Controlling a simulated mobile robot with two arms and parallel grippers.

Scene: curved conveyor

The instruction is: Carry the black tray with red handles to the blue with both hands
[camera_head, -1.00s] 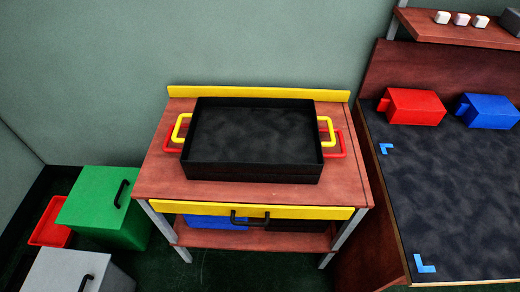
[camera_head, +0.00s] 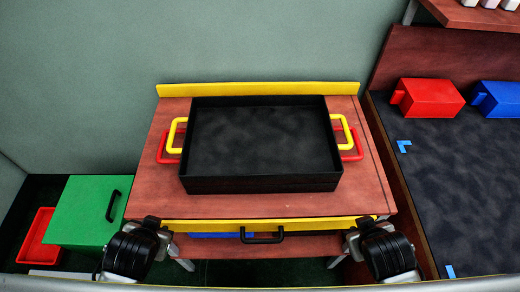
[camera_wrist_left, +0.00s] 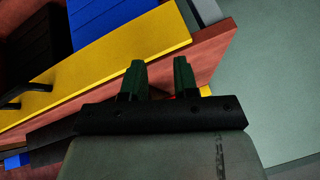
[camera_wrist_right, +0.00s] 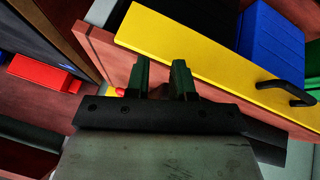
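Two black trays are stacked on the wooden cart. The top tray (camera_head: 262,184) has yellow handles (camera_head: 170,135) and looks empty. Red handles (camera_head: 159,148) (camera_head: 357,142) stick out beneath them on both sides, so the red-handled tray is under it and mostly hidden. Blue corner marks (camera_head: 404,146) (camera_head: 450,271) lie on the dark table surface at the right. My left gripper (camera_wrist_left: 160,68) and right gripper (camera_wrist_right: 160,65) are both open and empty. In the head view they hang near the cart's front corners, apart from the trays.
The cart (camera_head: 370,188) has a yellow back edge and a drawer with a black handle (camera_head: 262,236). A red bin (camera_head: 432,98) and a blue bin (camera_head: 500,99) stand at the right table's back. A green box (camera_head: 80,212) is on the floor at left.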

